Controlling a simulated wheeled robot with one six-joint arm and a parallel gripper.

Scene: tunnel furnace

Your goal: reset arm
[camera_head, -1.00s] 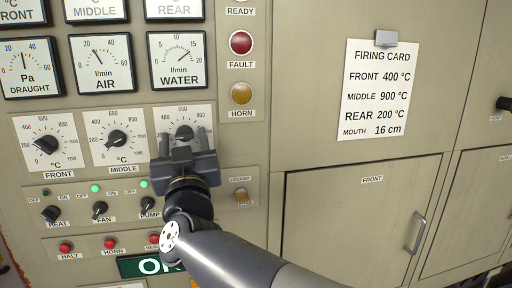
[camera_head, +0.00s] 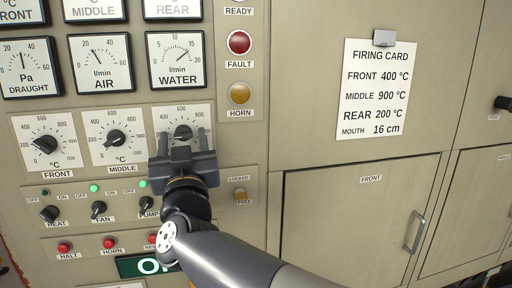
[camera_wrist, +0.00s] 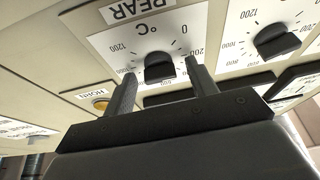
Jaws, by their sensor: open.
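My gripper (camera_head: 183,142) is open in front of the rear temperature dial on the control panel. Its two fingers stand apart, to either side of the black rear knob (camera_head: 183,132) in the head view. In the wrist view the rear knob (camera_wrist: 159,66) shows between and beyond the fingertips (camera_wrist: 160,75), with nothing held. I cannot tell exactly how far the fingertips are from the panel. My arm reaches in from the bottom of the head view. My wrist hides the lower part of the rear dial and its label there.
The front knob (camera_head: 45,145) and middle knob (camera_head: 114,138) are to the left. Below are the heat switch (camera_head: 50,213), fan switch (camera_head: 99,208) and several red buttons. A firing card (camera_head: 376,92) hangs at right above a closed front door (camera_head: 355,225) with a handle (camera_head: 414,233).

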